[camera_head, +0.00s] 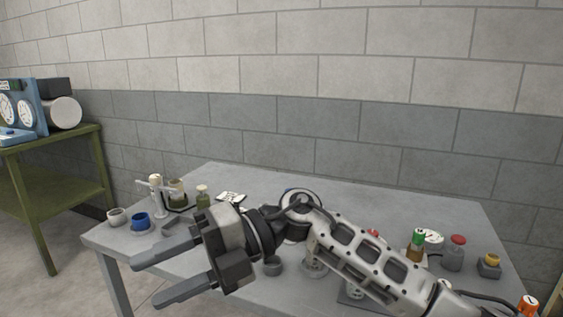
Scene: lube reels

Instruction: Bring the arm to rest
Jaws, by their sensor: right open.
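My right arm (365,258) comes in from the lower right and reaches across above the grey table (345,190). Its gripper (158,277) points left, with its two dark fingers spread apart and nothing between them. The fingers show over the table's front left part and its front edge. The arm hides the middle of the table and some of the things on it. My left gripper does not show.
At the table's left are a grey cup (117,217), a blue cup (140,221), and small bottles (203,197). At the right are a green-capped bottle (416,246), a red-capped jar (454,253) and a yellow-topped block (490,265). A green bench (50,141) stands left.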

